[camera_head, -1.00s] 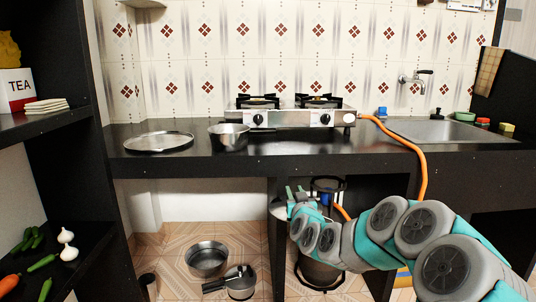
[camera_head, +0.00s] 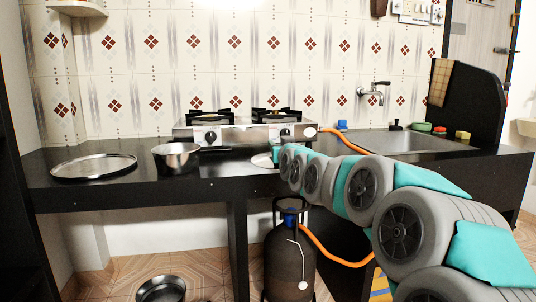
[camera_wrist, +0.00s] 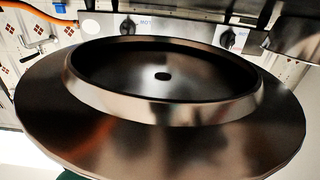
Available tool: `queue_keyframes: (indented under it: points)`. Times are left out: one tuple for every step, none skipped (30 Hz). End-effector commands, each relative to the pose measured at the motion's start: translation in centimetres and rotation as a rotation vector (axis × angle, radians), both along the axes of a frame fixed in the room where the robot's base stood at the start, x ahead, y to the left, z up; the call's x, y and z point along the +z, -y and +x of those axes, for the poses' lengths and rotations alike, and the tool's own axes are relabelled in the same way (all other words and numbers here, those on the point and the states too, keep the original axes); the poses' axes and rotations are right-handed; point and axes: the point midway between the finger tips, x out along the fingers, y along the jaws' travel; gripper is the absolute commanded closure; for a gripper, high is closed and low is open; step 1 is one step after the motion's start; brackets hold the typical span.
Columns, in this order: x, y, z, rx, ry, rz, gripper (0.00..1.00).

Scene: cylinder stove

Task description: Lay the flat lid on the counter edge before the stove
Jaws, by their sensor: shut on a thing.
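The flat lid (camera_wrist: 160,145) is a round, shiny metal disc with a raised ring and a small dark hole, and it fills most of the wrist view. In the head view only a pale sliver of the lid (camera_head: 261,160) shows, at the counter's front part before the stove (camera_head: 245,134). My gripper (camera_head: 276,157) is shut on the lid, with its fingers mostly hidden behind my arm. I cannot tell whether the lid touches the counter (camera_head: 225,168). The stove's knobs also show behind the lid in the wrist view.
A metal pan (camera_head: 177,160) stands on the counter left of the lid, and a round tray (camera_head: 94,167) lies further left. An orange hose (camera_head: 335,138) runs from the stove down to a gas cylinder (camera_head: 290,265) below. The sink (camera_head: 405,143) is at right.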

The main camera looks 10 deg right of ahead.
Motion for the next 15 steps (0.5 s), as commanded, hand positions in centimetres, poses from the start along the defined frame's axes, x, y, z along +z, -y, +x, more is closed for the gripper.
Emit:
queue_keyframes:
  points:
    - [-0.2, 0.0, 1.0, 0.001, -0.001, 0.0, 1.0]
    - [-0.3, 0.0, 1.6, 0.001, -0.002, -0.001, 1.0]
    - [-0.3, 0.1, 2.2, 0.0, -0.002, -0.002, 1.0]
    - [-0.3, 0.1, 2.7, 0.001, 0.0, -0.002, 1.0]
    - [-0.3, 0.1, 3.2, 0.001, 0.002, -0.002, 1.0]
    - [-0.4, 0.2, 4.0, 0.0, 0.002, -0.002, 1.0]
    - [-0.5, 0.3, 4.5, 0.0, 0.001, -0.002, 1.0]
    - [-0.6, 0.3, 5.0, -0.001, 0.0, -0.001, 1.0]
    - [-0.5, 0.3, 5.6, 0.001, 0.002, 0.001, 1.0]
    - [-0.5, 0.4, 6.1, 0.0, 0.004, 0.001, 1.0]
    - [-0.5, 0.4, 6.6, 0.0, 0.003, 0.0, 1.0]
    - [-0.8, 0.4, 7.3, 0.0, 0.0, -0.002, 1.0]
    - [-0.9, 0.4, 7.8, 0.002, -0.002, -0.001, 1.0]
    - [-0.9, 0.4, 8.3, 0.002, -0.001, 0.0, 1.0]
    - [-0.8, 0.5, 8.8, 0.002, 0.003, 0.002, 1.0]
